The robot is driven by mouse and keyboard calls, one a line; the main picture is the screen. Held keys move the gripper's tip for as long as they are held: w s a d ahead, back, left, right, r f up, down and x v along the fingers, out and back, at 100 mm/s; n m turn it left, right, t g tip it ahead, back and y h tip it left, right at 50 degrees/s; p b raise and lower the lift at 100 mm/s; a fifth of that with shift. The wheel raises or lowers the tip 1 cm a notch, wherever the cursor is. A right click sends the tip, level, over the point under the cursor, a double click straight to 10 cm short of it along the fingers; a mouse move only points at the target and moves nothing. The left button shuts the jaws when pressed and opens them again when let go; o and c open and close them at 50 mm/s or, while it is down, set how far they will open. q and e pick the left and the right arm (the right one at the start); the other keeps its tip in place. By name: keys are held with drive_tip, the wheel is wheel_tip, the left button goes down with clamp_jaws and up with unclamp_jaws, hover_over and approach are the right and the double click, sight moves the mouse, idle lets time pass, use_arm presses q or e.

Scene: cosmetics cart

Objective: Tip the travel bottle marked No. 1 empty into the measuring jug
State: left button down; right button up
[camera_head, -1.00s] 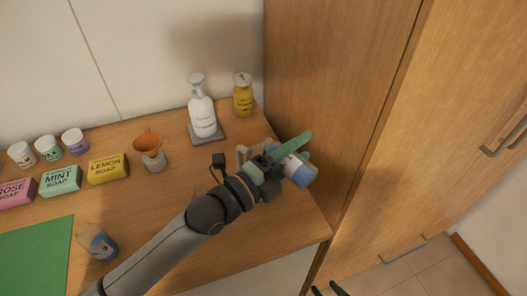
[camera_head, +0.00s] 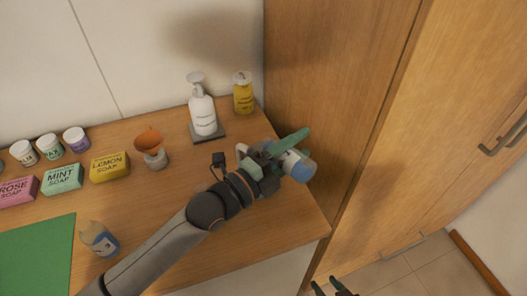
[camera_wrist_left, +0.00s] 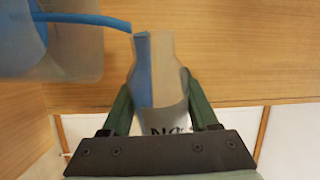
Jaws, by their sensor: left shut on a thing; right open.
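My left gripper (camera_head: 288,150) is shut on the travel bottle, held tipped over near the table's right end. In the left wrist view the bottle (camera_wrist_left: 168,85) sits between the green fingers, its label partly readable as "No", the number hidden. Blue liquid lies along one side inside it. A blue stream runs from its mouth into the clear measuring jug (camera_wrist_left: 85,62), which holds blue liquid. In the head view the jug (camera_head: 302,171) is partly hidden by my gripper. My right gripper (camera_head: 326,284) is open and empty at the bottom edge, below the table.
Another small bottle (camera_head: 101,241) stands near the green mat (camera_head: 35,255). An orange funnel (camera_head: 149,141), soap boxes (camera_head: 110,167), small jars (camera_head: 76,139), a white pump bottle (camera_head: 202,113) and a yellow bottle (camera_head: 243,95) are behind. A wooden cabinet (camera_head: 345,90) closes off the right.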

use_arm(q)
drive_tip(key=shift+w+a+r+n+p, duration=0.1)
drive_tip(key=shift+r+n+p, duration=0.25)
drive_tip(key=shift+n+p, duration=0.2)
idle(0.4)
drive_tip(key=shift+w+a+r+n, duration=0.15)
drive_tip(key=shift+r+n, duration=0.15)
drive_tip(key=shift+n, duration=0.4)
drive_tip(key=shift+w+a+r+n, duration=0.15)
drive_tip(key=shift+r+n, duration=0.1)
drive_tip(key=shift+n, duration=0.4)
idle(0.4)
drive_tip(key=shift+w+r+n, duration=0.1)
drive_tip(key=shift+n, duration=0.2)
